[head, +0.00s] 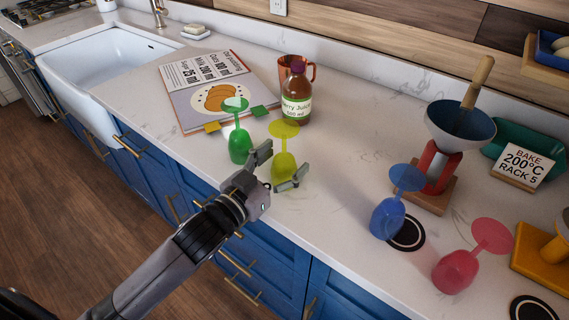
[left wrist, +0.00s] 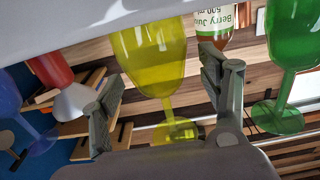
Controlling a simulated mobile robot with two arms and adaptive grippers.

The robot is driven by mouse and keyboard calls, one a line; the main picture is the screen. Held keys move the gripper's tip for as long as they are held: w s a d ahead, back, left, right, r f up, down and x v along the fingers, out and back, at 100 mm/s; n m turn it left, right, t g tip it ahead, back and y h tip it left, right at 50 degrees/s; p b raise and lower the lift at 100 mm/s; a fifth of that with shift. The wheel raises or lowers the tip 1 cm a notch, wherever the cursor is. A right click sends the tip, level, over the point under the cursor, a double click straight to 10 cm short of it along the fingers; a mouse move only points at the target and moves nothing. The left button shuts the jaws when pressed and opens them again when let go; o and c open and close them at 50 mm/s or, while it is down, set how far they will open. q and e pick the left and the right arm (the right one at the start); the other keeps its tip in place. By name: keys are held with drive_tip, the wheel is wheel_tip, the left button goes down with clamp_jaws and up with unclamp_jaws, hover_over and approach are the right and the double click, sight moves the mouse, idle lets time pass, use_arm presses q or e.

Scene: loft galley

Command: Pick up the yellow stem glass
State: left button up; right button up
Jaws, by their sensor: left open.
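The yellow stem glass (head: 284,168) stands upside down on the white counter, bowl down and foot up. My left gripper (head: 281,163) is open, with one finger on each side of the glass in the head view. In the left wrist view the yellow glass (left wrist: 152,58) shows between the two spread fingers of the gripper (left wrist: 160,85). I see no clear contact between fingers and glass. My right gripper is not in view.
A green stem glass (head: 240,146) stands close on the left, and a berry juice bottle (head: 296,98) behind. A blue glass (head: 388,216) and a pink glass (head: 456,270) stand to the right. A cookbook (head: 205,85) lies behind left. Counter between yellow and blue glasses is clear.

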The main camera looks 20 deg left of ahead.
use_arm(q)
drive_tip(key=shift+w+d, duration=0.15)
drive_tip(key=shift+w, duration=0.25)
drive_tip(key=shift+s, duration=0.1)
drive_tip(key=c, duration=1.4)
